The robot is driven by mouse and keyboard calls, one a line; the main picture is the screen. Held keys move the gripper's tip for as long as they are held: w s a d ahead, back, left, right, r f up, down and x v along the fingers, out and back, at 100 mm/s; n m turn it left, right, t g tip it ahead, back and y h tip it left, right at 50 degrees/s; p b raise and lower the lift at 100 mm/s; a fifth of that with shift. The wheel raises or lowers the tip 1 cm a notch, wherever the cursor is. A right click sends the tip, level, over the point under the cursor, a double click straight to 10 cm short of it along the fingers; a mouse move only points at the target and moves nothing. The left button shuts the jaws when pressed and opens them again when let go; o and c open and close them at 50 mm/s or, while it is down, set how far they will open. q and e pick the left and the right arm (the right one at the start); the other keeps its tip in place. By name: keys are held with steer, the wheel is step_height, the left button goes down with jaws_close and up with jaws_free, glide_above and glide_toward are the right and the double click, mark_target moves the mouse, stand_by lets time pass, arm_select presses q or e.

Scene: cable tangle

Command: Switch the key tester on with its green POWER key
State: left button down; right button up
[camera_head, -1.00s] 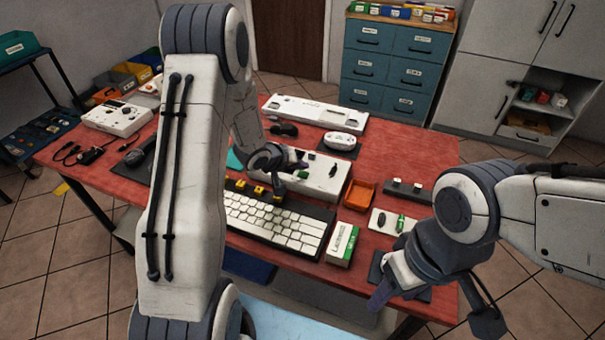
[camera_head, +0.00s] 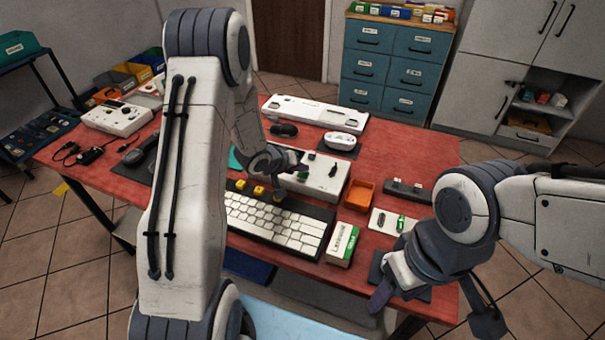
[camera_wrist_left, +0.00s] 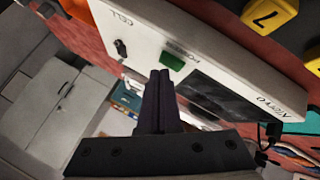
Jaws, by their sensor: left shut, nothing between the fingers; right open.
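The key tester (camera_head: 330,180) is a white box on the red table, behind the keyboard. In the left wrist view the tester (camera_wrist_left: 210,45) shows a dark screen (camera_wrist_left: 215,97), a black knob (camera_wrist_left: 121,48) and the green POWER key (camera_wrist_left: 172,61). My left gripper (camera_wrist_left: 159,75) is shut and empty, its fingertips right beside the green key; I cannot tell whether they touch it. In the head view my left gripper (camera_head: 296,167) is over the tester and hides part of its top. My right gripper (camera_head: 381,294) is open near the table's front right edge.
An orange tray (camera_head: 359,195), a white-and-green box (camera_head: 342,244) and a small plate with a green part (camera_head: 392,222) stand to the right. A white mouse (camera_head: 341,140) sits behind.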

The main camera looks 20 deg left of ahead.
mark_target(302, 176)
arm_select(q)
steer(key=shift+f, duration=0.4)
stand_by(0.3)
steer(key=shift+r, duration=0.1)
steer(key=shift+r+p, duration=0.8)
steer(key=shift+p, duration=0.15)
step_height(302, 176, up, 6)
steer(key=p, duration=0.6)
steer(key=shift+p, duration=0.35)
